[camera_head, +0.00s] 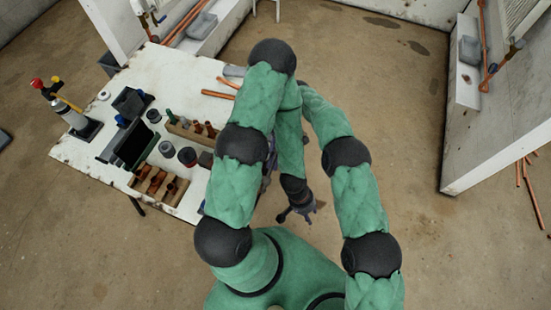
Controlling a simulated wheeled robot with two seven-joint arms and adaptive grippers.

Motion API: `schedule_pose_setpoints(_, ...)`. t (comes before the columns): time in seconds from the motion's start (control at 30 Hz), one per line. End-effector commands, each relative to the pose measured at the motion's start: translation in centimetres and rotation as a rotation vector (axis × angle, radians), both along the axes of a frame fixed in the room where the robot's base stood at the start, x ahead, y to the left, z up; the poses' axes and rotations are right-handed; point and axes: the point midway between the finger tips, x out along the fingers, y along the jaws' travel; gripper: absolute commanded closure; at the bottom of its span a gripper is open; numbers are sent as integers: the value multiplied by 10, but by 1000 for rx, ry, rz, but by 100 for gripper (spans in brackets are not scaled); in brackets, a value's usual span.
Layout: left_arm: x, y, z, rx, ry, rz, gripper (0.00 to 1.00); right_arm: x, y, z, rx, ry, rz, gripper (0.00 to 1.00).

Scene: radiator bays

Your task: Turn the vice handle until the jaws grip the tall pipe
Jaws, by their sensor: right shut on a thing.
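The vice, its handle and the tall pipe cannot be made out; my green arms cover the right part of the workbench (85,158). My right gripper (269,165) shows only as a grey sliver between arm links by the bench's right side. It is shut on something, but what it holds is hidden. My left gripper (300,212) is further right, over the floor beyond the bench edge, below a black wrist joint.
The bench carries a wooden rack of tools (158,186), a second rack (190,131), a black tray (133,146), a gas torch (66,104) and loose copper pipes (217,94). A white wall panel (497,125) stands at right. The floor between (400,110) is largely clear.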

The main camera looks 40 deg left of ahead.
Motion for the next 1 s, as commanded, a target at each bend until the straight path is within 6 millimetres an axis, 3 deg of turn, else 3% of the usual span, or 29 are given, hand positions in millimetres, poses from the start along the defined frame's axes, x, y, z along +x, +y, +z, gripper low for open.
schedule_pose_setpoints(0.5,0,0,-3,0,0,0,60,-1,-4,3,-11,26,5,100)
schedule_pose_setpoints(0.53,0,0,-3,0,0,0,60,-1,-3,3,-11,26,5,83)
schedule_pose_setpoints(0.6,0,0,-3,0,0,0,60,-1,-3,3,-10,25,4,64)
schedule_pose_setpoints(1.0,0,0,-1,0,0,0,60,-1,-1,4,-6,16,2,64)
